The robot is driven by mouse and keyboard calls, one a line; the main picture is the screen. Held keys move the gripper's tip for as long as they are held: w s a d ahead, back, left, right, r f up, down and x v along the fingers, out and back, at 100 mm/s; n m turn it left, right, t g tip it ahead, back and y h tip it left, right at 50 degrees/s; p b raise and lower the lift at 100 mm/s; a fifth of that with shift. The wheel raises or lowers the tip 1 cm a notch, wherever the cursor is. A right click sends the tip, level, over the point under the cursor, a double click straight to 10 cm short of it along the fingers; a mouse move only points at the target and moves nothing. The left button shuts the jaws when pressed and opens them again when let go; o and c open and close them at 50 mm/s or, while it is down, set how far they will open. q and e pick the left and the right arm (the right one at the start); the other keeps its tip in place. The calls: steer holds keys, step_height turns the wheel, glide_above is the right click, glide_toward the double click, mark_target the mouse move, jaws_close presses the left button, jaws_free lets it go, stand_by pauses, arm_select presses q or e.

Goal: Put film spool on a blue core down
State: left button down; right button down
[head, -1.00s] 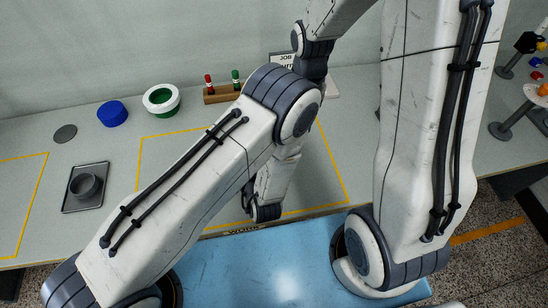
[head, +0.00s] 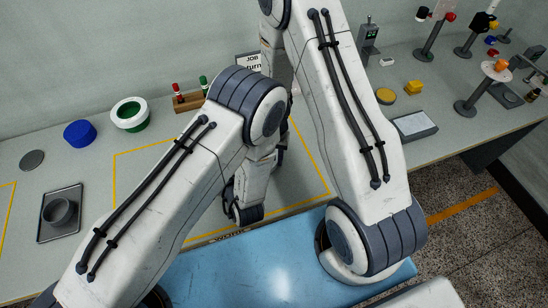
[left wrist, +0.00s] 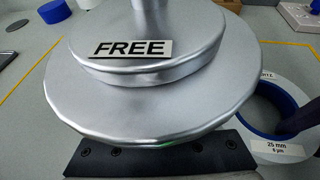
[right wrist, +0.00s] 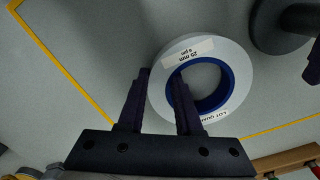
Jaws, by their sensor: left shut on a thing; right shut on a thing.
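The film spool is a white ring with a blue core. In the right wrist view the spool (right wrist: 236,68) sits at my right gripper (right wrist: 161,78). One dark finger is inside the bore and the other outside the rim, so the gripper is shut on the spool's wall. The spool (left wrist: 262,95) also shows in the left wrist view, label up, right of a large silver stepped disc (left wrist: 130,95) marked FREE. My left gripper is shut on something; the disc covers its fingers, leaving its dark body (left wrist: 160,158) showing. I cannot tell whether the spool touches the table.
A white ring with a green core (head: 130,114), a blue disc (head: 80,133) and a tray (head: 44,232) with a grey cup stand at left. My arms hide much of the yellow-outlined area.

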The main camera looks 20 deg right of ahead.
steer(key=shift+f, duration=0.2)
steer(key=c, duration=0.6)
jaws_free()
step_height(320, 180, up, 11)
steer(key=shift+r, duration=0.2)
steer(key=shift+o, duration=0.5)
steer(key=shift+r, duration=0.25)
steer(key=w+n, duration=0.6)
steer(key=n, duration=0.6)
step_height(320, 180, down, 12)
steer(key=shift+w+d+r, duration=0.1)
steer(key=shift+w+d, duration=0.05)
